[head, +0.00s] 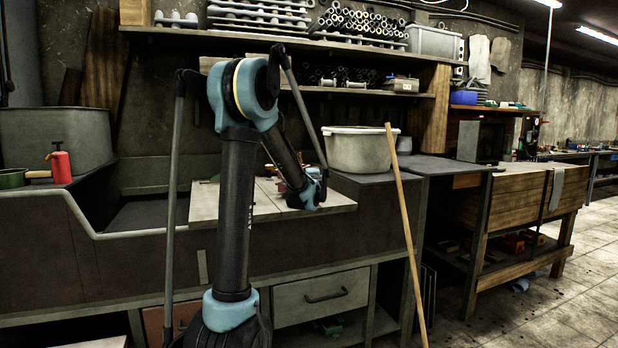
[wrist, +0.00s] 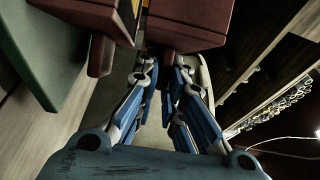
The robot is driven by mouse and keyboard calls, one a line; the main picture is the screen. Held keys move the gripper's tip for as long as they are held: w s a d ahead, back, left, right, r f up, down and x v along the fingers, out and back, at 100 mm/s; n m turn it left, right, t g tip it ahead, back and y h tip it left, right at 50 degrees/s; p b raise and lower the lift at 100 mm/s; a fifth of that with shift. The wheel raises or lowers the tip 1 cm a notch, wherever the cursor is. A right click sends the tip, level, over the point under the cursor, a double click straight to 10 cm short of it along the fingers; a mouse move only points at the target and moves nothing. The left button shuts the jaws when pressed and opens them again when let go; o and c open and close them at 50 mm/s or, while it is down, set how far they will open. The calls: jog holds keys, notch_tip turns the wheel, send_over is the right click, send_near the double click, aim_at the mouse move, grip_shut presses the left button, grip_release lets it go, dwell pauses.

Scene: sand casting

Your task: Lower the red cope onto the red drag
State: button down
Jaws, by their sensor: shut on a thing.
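In the wrist view my gripper (wrist: 165,72) is shut on the red cope (wrist: 188,28), a dark red block at the top centre. The red drag (wrist: 88,12) is the other dark red block, at the top left, with a lug sticking out. It lies against a green surface (wrist: 45,42). A narrow gap shows between the two blocks, so they look apart. The board's side is at the left of this view, so the cope appears above the drag. The far ends of both blocks are out of frame. In the head view my arm mostly hides this area.
Pale boards (head: 330,203) lie on the bench under my arm. A whitish tub (head: 358,150) stands just to the right. A wooden pole (head: 407,235) leans on the bench front. A red canister (head: 60,163) stands at the left. Loaded shelves (head: 390,93) hang behind.

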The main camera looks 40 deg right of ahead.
jog(key=shift+f, duration=0.7)
dwell(0.9)
jog(key=c, duration=1.6)
grip_release()
jog(key=v, duration=1.2)
jog(key=shift+w, duration=0.1)
